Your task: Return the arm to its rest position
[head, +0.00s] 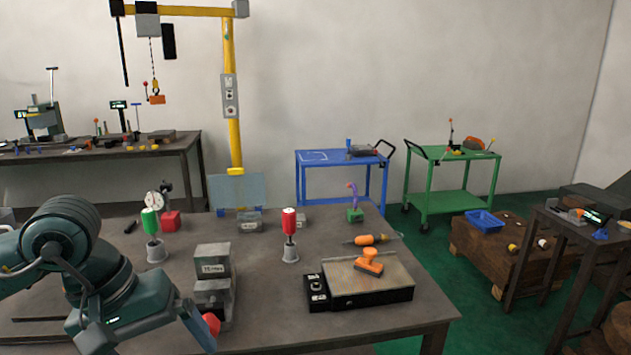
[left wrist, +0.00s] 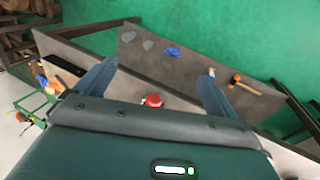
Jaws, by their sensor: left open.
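My left arm (head: 125,310) comes in from the left over the near left part of the grey workbench (head: 265,320). In the left wrist view my left gripper (left wrist: 159,72) is open, its two blue-grey fingers wide apart with nothing held between them. A red rounded part (left wrist: 152,100) shows beyond the gripper body, between the fingers; I cannot tell how far away it is. In the head view a red knob (head: 211,323) shows at the end of the arm, beside the grey blocks (head: 212,262). The arm hides part of the bench. My right gripper is not in view.
Green (head: 150,222) and red (head: 289,220) upright pieces stand on grey bases on the bench. A flat plate box (head: 365,285) carries an orange-handled tool (head: 369,262). A yellow hoist post (head: 233,120) stands behind. The bench's right front is clear.

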